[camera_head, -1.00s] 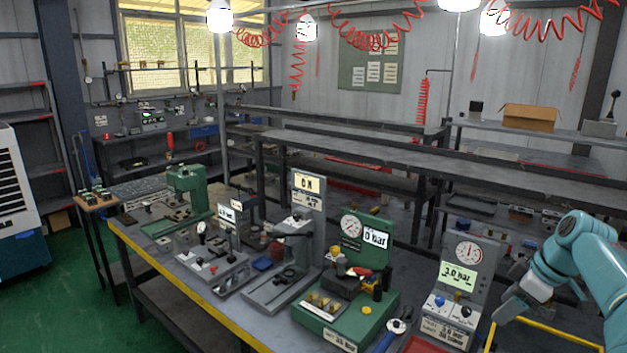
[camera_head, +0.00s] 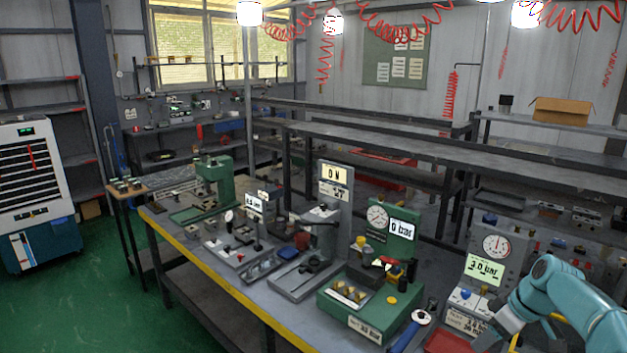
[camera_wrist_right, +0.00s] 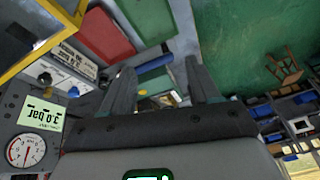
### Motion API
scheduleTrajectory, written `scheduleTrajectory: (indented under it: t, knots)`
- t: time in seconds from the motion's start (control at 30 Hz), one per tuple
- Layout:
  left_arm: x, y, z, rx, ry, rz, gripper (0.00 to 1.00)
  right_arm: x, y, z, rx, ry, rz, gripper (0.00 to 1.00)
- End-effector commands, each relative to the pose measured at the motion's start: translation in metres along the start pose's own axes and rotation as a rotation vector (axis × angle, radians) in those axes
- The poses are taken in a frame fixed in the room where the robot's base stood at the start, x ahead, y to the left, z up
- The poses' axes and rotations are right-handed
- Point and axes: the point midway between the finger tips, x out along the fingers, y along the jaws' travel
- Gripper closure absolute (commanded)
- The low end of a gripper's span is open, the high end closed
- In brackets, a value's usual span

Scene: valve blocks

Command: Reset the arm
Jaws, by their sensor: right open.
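My right arm comes in from the right in the head view. Its gripper (camera_head: 503,314) is by the grey gauge unit (camera_head: 487,262) with the 3.0 bar display at the bench's right end. In the right wrist view my right gripper (camera_wrist_right: 165,82) has its two grey fingers spread apart with nothing held between them. The gauge unit's display and dial (camera_wrist_right: 38,130) show upside down at the left of that view. My left arm and gripper are not in view.
The workbench (camera_head: 262,310) carries a green 0 bar fixture (camera_head: 372,300), a grey ON press (camera_head: 318,250) and a green press (camera_head: 214,185). A blue-handled tool (camera_head: 408,333) lies near the front right. Green floor (camera_head: 120,310) is clear at left. Shelves stand behind.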

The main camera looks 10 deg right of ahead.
Motion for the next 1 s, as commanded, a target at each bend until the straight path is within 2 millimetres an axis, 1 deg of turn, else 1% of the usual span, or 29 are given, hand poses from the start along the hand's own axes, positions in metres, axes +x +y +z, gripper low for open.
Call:
scheduleTrajectory:
  t: [0.03,0.07,0.17,0.2,0.27,0.3,0.37,0.4,0.47,0.5,0.57,0.6,0.67,0.7,0.8,0.9,1.0]
  knots:
    - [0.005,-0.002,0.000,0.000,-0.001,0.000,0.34,0.024,-0.007,0.001,0.019,-0.009,-0.014,0.39]
    - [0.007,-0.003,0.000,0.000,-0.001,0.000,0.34,0.038,-0.012,0.001,0.034,-0.012,-0.018,0.39]
    - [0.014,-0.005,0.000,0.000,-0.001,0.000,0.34,0.088,-0.032,0.004,0.090,-0.027,-0.036,0.39]
    - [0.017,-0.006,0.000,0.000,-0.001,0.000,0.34,0.113,-0.044,0.007,0.117,-0.037,-0.046,0.39]
    - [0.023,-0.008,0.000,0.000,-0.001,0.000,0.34,0.152,-0.066,0.013,0.162,-0.051,-0.059,0.39]
    - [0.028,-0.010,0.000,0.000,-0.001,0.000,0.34,0.180,-0.084,0.019,0.197,-0.063,-0.067,0.39]
    - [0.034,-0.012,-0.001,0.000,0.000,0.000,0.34,0.220,-0.115,0.031,0.248,-0.081,-0.079,0.39]
    - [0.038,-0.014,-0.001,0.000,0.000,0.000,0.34,0.244,-0.137,0.041,0.281,-0.094,-0.085,0.39]
    - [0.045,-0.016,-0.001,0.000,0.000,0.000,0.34,0.277,-0.173,0.059,0.332,-0.114,-0.095,0.39]
    - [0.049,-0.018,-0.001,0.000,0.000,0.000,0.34,0.296,-0.197,0.072,0.365,-0.126,-0.100,0.39]
    - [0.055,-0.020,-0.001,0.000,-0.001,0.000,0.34,0.320,-0.235,0.096,0.415,-0.147,-0.108,0.39]
    - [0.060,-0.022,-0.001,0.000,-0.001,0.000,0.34,0.333,-0.261,0.112,0.449,-0.161,-0.113,0.39]
    - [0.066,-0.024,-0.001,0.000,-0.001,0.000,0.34,0.346,-0.296,0.137,0.496,-0.181,-0.119,0.39]
    - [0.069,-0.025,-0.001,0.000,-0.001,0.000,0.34,0.351,-0.316,0.153,0.525,-0.192,-0.122,0.39]
    - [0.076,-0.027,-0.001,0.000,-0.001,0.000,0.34,0.354,-0.358,0.188,0.588,-0.216,-0.127,0.39]
    - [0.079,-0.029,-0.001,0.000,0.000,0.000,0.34,0.351,-0.382,0.210,0.630,-0.230,-0.130,0.39]
    - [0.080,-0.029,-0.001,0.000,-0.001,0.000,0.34,0.347,-0.392,0.219,0.651,-0.232,-0.129,0.39]
